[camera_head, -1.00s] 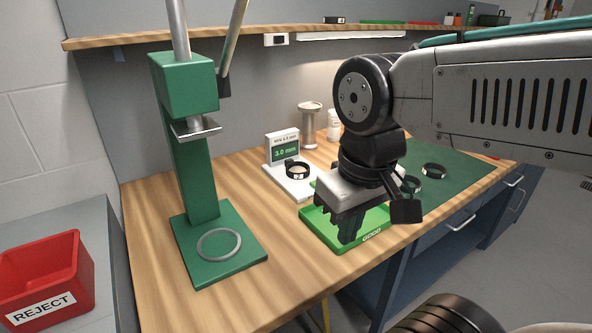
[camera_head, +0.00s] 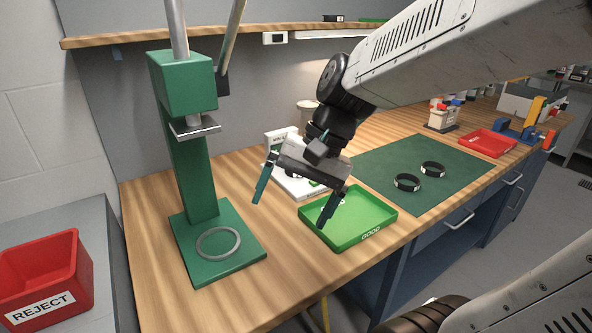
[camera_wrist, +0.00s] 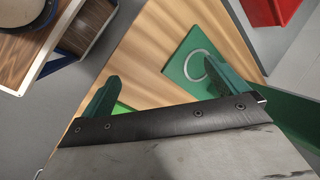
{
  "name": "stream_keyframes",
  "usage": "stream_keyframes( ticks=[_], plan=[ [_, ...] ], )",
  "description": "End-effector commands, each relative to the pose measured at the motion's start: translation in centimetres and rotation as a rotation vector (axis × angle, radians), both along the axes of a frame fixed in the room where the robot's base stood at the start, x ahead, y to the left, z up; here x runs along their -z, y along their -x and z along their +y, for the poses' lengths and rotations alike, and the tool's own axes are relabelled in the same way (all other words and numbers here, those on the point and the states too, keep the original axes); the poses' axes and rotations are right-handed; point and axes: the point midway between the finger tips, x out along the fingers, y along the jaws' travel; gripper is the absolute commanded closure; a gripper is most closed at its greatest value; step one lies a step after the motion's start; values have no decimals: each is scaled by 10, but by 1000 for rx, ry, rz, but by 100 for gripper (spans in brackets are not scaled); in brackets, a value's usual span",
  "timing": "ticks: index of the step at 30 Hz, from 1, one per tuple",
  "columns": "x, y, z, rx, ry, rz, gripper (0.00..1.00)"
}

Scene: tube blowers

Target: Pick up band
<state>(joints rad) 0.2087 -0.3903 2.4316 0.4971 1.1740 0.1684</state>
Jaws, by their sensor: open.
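Two black bands with a pale label, a nearer one (camera_head: 407,182) and a farther one (camera_head: 433,169), lie apart on the dark green mat (camera_head: 375,160). The white gauge stand (camera_head: 290,182) is mostly hidden behind my gripper, so I cannot tell whether a band sits on it. My gripper (camera_head: 290,212) is open and empty, its fingers spread wide and tilted down, between the press and the green GOOD tray (camera_head: 377,231). No band shows in the wrist view, where the open fingers (camera_wrist: 165,85) point over bare wood and the press base.
The green press (camera_head: 196,160) stands on the left, with a grey ring (camera_head: 218,242) flat on its base. A red REJECT bin (camera_head: 45,275) is at lower left. A red tray (camera_head: 488,143) is at the far right. The front left wood is clear.

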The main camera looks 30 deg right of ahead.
Motion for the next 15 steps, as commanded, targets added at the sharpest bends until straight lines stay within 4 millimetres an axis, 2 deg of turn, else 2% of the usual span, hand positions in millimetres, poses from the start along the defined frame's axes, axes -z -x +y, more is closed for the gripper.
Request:
stream_keyframes(
  ticks=[1, 5, 8, 11, 15],
  plan=[
    [5, -22, -4, 102, -75, 36, 2],
    [14, -79, -19, 380, -278, 109, 2],
    [25, -124, -43, 603, -432, 162, 2],
    [42, -166, -78, 831, -586, 214, 2],
    [75, -215, -142, 1150, -797, 279, 2]
  ],
)
